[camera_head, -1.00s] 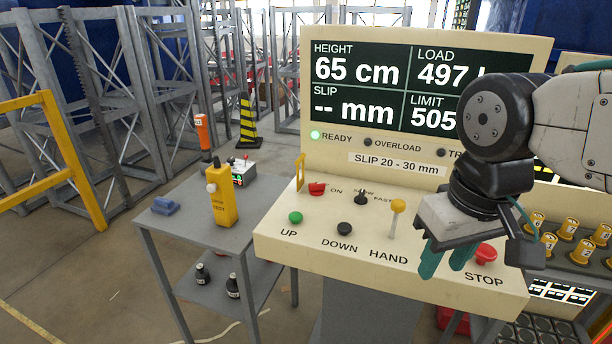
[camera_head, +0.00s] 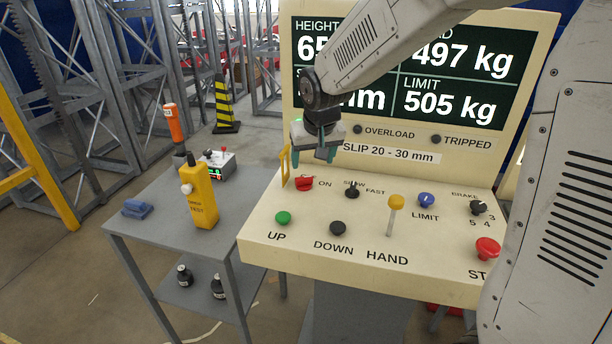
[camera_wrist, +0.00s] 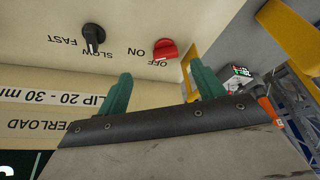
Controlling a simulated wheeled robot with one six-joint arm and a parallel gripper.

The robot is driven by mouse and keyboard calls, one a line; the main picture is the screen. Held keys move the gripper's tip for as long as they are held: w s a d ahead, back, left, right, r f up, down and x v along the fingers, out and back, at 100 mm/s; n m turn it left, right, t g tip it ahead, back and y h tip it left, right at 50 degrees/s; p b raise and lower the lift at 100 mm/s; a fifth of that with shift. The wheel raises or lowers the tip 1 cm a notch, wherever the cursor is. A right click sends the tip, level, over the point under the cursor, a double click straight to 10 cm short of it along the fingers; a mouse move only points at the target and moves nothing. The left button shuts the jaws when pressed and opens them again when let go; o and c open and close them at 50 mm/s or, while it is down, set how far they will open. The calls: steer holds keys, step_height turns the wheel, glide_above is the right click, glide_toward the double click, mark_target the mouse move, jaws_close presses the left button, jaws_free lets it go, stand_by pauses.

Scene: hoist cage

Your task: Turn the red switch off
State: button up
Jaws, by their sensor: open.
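The red switch (camera_head: 305,184) is a small red knob at the back left of the sloping cream panel, left of the printed word ON. In the wrist view, which is upside down, the red switch (camera_wrist: 165,48) sits between the fingers, beside the ON and OFF labels. I cannot tell clearly which label it points to. My gripper (camera_head: 315,157) hangs above and slightly behind the switch, with its teal fingers apart and empty. In the wrist view my gripper (camera_wrist: 160,84) is also open, with a gap to the switch.
A yellow upright guard (camera_head: 285,166) stands just left of the switch. A black slow/fast knob (camera_head: 352,190) is to its right. A green UP button (camera_head: 283,218) and yellow HAND lever (camera_head: 395,206) are nearer. The display (camera_head: 450,70) rises behind.

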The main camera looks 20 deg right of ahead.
mark_target(305, 179)
steer(key=x, duration=0.3)
steer(key=w+x, duration=0.1)
steer(key=x, duration=0.6)
steer(key=shift+w+a+r, duration=0.25)
steer(key=shift+w, duration=0.1)
steer(key=c, duration=1)
